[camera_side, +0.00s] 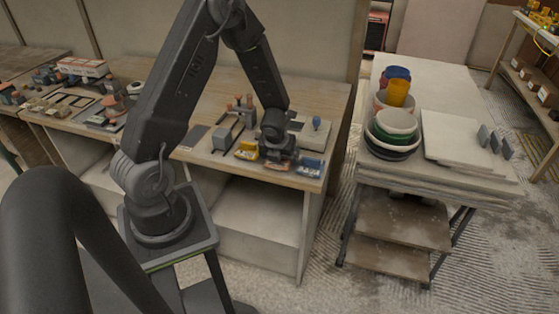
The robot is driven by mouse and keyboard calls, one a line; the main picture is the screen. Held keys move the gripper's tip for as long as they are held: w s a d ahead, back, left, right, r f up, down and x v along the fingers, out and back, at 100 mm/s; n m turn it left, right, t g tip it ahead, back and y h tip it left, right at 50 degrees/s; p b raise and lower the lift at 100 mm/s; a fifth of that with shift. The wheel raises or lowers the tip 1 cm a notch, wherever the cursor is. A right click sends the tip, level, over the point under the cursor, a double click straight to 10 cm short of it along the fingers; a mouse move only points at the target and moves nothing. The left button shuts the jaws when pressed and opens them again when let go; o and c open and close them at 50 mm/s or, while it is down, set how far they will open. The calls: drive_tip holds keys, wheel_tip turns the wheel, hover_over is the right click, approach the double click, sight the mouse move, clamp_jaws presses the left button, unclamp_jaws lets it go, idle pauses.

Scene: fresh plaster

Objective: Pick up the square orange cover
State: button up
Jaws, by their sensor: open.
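A small orange piece (274,166), which looks like the square orange cover, lies near the front edge of the wooden bench, partly hidden by my gripper. My gripper (279,157) points down directly over or beside it, with its jaws open. The fingertips are too small and dark to tell whether they touch the piece or stand around it.
A pale board (314,137) is behind. The bench (307,187) ends close in front. A cart with bowls (396,123) stands right.

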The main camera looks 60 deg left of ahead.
drive_tip(key=shift+w+f, duration=0.1)
drive_tip(key=shift+f, duration=0.1)
drive_tip(key=c, duration=0.7)
drive_tip(key=shift+a+r, duration=0.1)
drive_tip(key=shift+r, duration=0.1)
wheel_tip(320, 180, up, 9)
drive_tip(key=w+a+n+g, duration=0.1)
drive_tip(key=w+a+n, duration=0.1)
drive_tip(key=w+a+n+y, duration=0.1)
drive_tip(key=w+a+n, duration=0.1)
drive_tip(key=n, duration=0.1)
drive_tip(key=w+a+n+g, duration=0.1)
drive_tip(key=w+a+n, duration=0.1)
drive_tip(key=shift+w+a+r+n+g, duration=0.15)
drive_tip(key=shift+a+r+n+g, duration=0.15)
drive_tip(key=shift+a+r+n, duration=0.1)
drive_tip(key=w+a+n+g+h, duration=0.1)
drive_tip(key=w+a+n+g, duration=0.2)
drive_tip(key=n, duration=0.6)
drive_tip(key=shift+w+a+r+n+g, duration=0.2)
drive_tip(key=shift+w+a+n+g, duration=0.15)
drive_tip(key=shift+w+a, duration=0.45)
